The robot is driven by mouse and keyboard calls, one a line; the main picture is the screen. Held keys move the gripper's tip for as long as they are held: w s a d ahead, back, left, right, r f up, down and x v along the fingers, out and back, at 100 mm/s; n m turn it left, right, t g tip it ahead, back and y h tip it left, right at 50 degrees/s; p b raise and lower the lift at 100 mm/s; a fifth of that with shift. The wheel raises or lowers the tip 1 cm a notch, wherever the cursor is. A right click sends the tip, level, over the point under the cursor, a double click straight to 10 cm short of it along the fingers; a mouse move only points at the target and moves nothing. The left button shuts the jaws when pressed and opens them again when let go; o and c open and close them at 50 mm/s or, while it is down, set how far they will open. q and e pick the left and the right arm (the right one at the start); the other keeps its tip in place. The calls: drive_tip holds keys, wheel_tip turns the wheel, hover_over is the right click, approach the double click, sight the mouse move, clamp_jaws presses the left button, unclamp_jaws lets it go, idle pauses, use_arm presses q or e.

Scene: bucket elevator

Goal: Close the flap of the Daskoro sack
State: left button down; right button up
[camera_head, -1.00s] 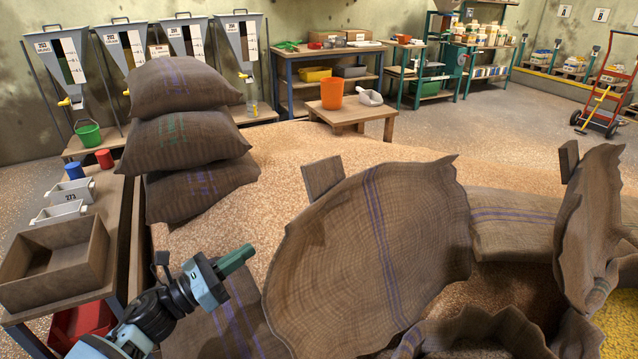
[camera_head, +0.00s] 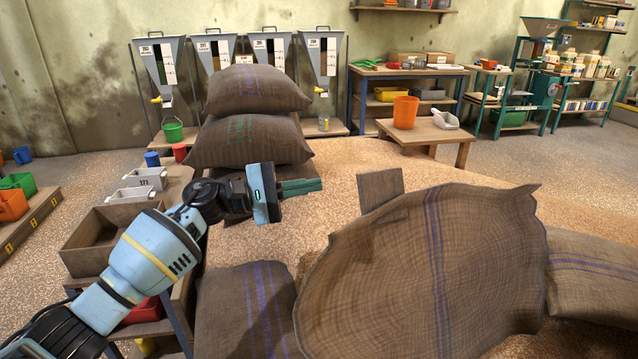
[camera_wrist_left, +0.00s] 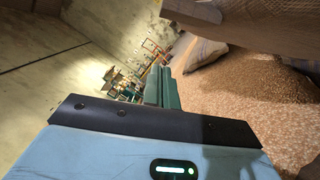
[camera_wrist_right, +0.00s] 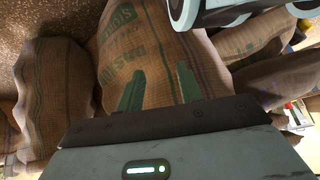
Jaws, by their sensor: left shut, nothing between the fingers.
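A brown woven sack with green lettering that partly reads "DASKO" (camera_wrist_right: 138,65) lies ahead of my right gripper (camera_wrist_right: 158,85) in the right wrist view. The right fingers are parted, with the sack's printed face beyond and between them. I cannot tell whether they touch it. In the head view a large raised burlap flap with purple stripes (camera_head: 435,270) stands at front centre; its lettering, if any, is hidden. My left gripper (camera_head: 318,185) is shut and empty, above the grain, left of this flap. Its closed fingers also show in the left wrist view (camera_wrist_left: 164,85).
Stacked full sacks (camera_head: 250,140) stand just behind the left gripper. A wooden tray (camera_head: 95,245) is at left. A low table (camera_head: 430,132) holds an orange bucket (camera_head: 405,112). Loose grain (camera_head: 345,165) spreads between.

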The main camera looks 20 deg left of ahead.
sight(359, 180)
use_arm(q)
drive_tip(key=shift+w+d+r+p, duration=0.2)
drive_tip(key=shift+d+r+p, duration=0.35)
drive_tip(key=shift+d, duration=1.05)
drive_tip(key=shift+w+d+r+p, duration=0.3)
drive_tip(key=shift+d+p, duration=0.4)
drive_tip(key=shift+d, duration=0.9)
drive_tip(key=shift+w+d+r+p, duration=0.15)
drive_tip(key=shift+d+r+p, duration=0.4)
drive_tip(key=shift+d, duration=1.05)
